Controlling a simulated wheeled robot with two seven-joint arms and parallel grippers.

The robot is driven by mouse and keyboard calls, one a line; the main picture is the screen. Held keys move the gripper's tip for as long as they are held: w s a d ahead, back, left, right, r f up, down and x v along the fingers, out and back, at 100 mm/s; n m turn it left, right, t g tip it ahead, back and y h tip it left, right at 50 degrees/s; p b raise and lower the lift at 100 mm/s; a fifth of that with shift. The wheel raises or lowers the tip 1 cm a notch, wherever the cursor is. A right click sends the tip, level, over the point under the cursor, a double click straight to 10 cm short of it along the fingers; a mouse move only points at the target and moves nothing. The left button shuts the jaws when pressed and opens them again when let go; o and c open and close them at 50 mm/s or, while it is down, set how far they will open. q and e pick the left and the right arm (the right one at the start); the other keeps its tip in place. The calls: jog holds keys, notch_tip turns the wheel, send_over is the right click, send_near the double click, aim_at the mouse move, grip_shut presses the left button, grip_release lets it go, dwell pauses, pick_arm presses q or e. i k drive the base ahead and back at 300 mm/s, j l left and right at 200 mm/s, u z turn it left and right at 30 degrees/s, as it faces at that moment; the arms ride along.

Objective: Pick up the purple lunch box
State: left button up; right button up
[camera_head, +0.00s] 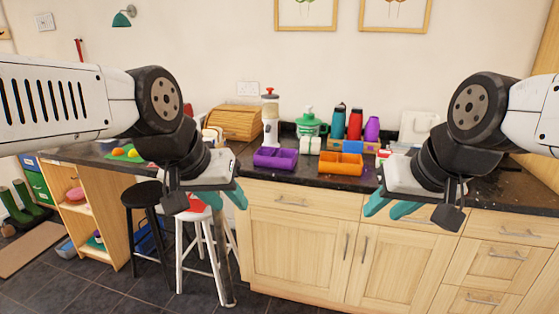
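The purple lunch box (275,158) sits on the dark counter, near its front edge, left of an orange lunch box (341,164). It looks open at the top, with compartments. My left gripper (222,199) hangs in front of the counter, to the left of and lower in the picture than the purple box. My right gripper (386,209) hangs to the right, in front of the cabinets and clear of both boxes. Each gripper shows two teal fingers with a gap between them, and I see nothing held in either.
Behind the boxes stand a blender (270,120), a green lidded pot (309,127) and several bottles (355,125). A wooden bread box (236,122) is at the back left. A white stool (198,235) and a black stool (146,195) stand before the counter at left.

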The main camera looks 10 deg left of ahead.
aim_at(276, 158)
jog(key=i+l+z, duration=0.1)
jog(key=i+l, duration=0.5)
jog(key=i, duration=0.2)
jog(key=i+l+z, duration=0.15)
jog(key=i, duration=0.25)
jog(key=i+l+z, duration=0.1)
jog(key=i+l, duration=0.25)
jog(key=l+u, duration=0.1)
jog(key=u, duration=0.3)
jog(key=k+u, duration=0.1)
jog(key=u, duration=0.65)
jog(key=k+l+u, duration=0.1)
jog(key=u, duration=0.25)
